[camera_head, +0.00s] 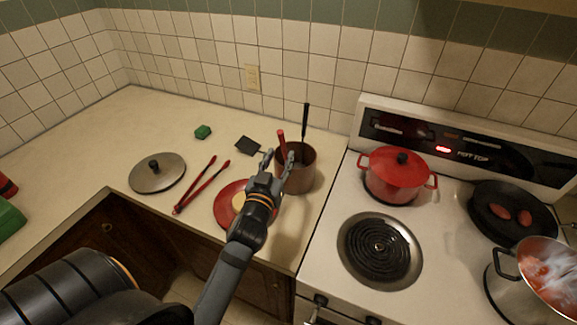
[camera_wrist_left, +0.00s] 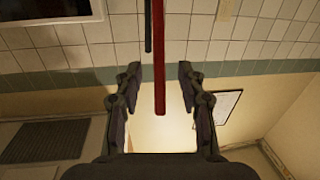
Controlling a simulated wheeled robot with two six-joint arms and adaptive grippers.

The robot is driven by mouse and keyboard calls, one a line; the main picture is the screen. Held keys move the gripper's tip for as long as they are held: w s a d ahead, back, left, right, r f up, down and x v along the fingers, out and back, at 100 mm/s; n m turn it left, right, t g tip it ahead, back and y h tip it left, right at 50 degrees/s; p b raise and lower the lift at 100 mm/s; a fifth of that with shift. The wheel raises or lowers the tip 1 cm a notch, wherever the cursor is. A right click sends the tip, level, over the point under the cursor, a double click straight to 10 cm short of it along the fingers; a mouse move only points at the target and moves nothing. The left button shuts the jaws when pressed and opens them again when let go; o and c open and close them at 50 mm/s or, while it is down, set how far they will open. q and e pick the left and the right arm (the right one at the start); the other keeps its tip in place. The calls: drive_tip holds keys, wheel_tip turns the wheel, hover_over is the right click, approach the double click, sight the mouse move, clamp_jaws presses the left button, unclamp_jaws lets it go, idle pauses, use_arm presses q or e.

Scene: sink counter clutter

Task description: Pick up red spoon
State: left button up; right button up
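The red spoon (camera_head: 281,143) stands in a brown pot (camera_head: 301,170) on the counter; only its red handle shows above the rim. My left gripper (camera_head: 278,160) is at the pot's near left side, close to the handle. In the left wrist view the red spoon's handle (camera_wrist_left: 159,65) comes down from the top between the two spread fingers of my left gripper (camera_wrist_left: 157,85). Bare space shows on both sides of the handle, so the fingers are open and empty. The spoon's lower end is hidden in the pot. My right gripper is not in view.
A black-handled utensil (camera_head: 305,118) stands in the same pot, close to the spoon. The stove with a red pot (camera_head: 398,178) is to the right.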

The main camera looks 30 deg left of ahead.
sight(283, 150)
use_arm(q)
drive_tip(key=x, duration=0.4)
drive_tip(key=shift+w+r, duration=0.1)
drive_tip(key=shift+w, duration=0.35)
drive_tip(key=shift+s, duration=0.25)
drive_tip(key=c, duration=0.4)
clamp_jaws()
